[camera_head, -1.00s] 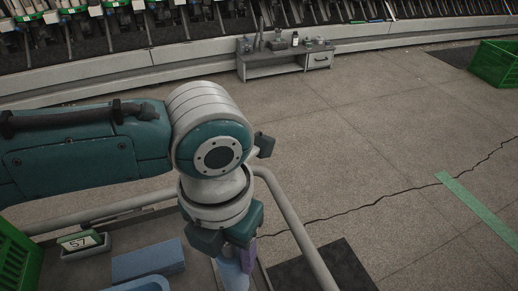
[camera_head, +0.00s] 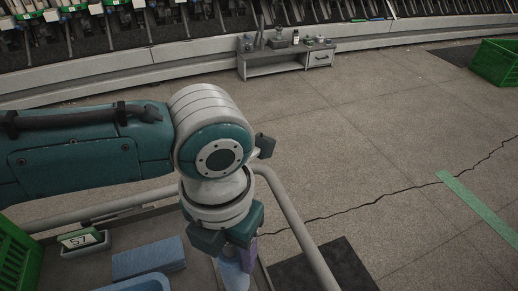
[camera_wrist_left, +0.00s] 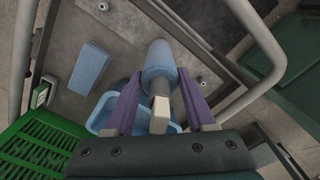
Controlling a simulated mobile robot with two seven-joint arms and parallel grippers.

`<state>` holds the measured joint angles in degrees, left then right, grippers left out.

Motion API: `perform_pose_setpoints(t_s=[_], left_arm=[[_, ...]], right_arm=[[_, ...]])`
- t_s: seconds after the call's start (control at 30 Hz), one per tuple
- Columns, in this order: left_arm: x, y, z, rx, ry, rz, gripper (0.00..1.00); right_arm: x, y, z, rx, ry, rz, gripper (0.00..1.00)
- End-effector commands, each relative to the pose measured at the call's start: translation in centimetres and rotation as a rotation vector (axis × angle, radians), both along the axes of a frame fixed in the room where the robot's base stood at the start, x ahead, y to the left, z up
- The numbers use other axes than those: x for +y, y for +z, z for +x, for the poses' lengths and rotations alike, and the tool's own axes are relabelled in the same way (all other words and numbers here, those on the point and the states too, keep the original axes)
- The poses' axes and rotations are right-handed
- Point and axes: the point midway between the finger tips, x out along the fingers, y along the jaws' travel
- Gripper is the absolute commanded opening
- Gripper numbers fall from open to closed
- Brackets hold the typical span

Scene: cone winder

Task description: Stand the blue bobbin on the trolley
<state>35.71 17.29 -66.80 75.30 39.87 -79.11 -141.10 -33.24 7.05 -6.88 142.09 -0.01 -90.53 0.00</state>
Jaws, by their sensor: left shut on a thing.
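My left gripper (camera_head: 240,258) points down over the trolley. Its purple fingers are shut on the blue bobbin (camera_head: 235,277), which shows only partly below them in the head view. In the left wrist view, the light blue bobbin (camera_wrist_left: 158,62) sits between the fingertips of the left gripper (camera_wrist_left: 158,82). The trolley is a grey deck with a pale tubular rail (camera_head: 300,230); its deck (camera_wrist_left: 125,40) lies beneath the bobbin in the wrist view. I cannot tell whether the bobbin's lower end touches the deck. My right gripper is not in view.
On the trolley are a blue block (camera_head: 148,258), a blue tray (camera_head: 145,284), a small holder with a card reading 57 (camera_head: 82,241) and a green crate (camera_head: 18,255). A low bench (camera_head: 285,62) and another green crate (camera_head: 497,62) stand beyond open floor.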

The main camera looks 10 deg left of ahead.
Motion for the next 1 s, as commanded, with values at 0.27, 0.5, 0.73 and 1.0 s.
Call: perform_pose_setpoints(t_s=[0.27, 0.5, 0.73, 1.0], left_arm=[[-0.03, 0.01, 0.02, -0.001, 0.000, 0.000, 0.11], [-0.02, 0.01, 0.01, 0.000, 0.000, 0.000, 0.76], [-0.01, 0.00, 0.00, 0.000, 0.000, 0.000, 0.90], [0.01, -0.03, -0.02, 0.000, 0.000, 0.000, 1.00]], right_arm=[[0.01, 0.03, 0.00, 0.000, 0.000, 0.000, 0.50], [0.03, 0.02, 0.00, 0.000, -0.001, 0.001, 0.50], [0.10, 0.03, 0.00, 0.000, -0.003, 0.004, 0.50], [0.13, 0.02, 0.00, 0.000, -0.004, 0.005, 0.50]])
